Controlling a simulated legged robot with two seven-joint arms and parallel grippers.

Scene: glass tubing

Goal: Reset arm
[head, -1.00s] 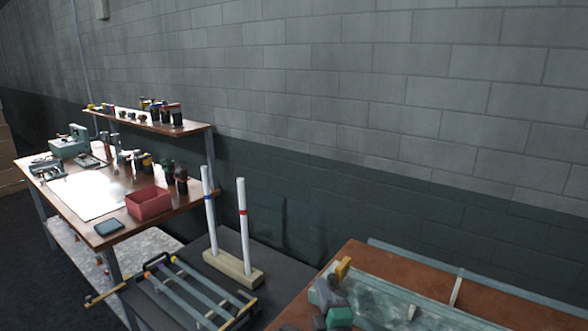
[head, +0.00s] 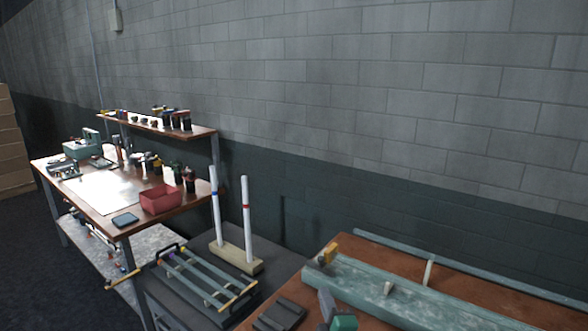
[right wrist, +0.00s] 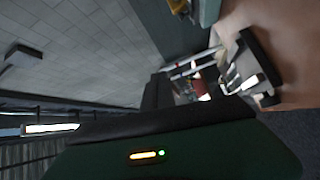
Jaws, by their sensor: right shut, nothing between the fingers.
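My right gripper (head: 327,304) shows only in part at the bottom edge of the head view, as a grey and teal shape over the front of the brown table. It is shut and holds nothing. In the right wrist view, a dark green housing with an orange and a green light fills the bottom, with dark parts above it. My left gripper is not in view.
A pale green trough (head: 385,288) lies on the brown table (head: 350,246). Left of it, two white rods (head: 246,220) stand in a wooden block (head: 238,258) beside a tube rack (head: 205,279). A workbench (head: 178,213) with a red bin (head: 160,199) stands farther left.

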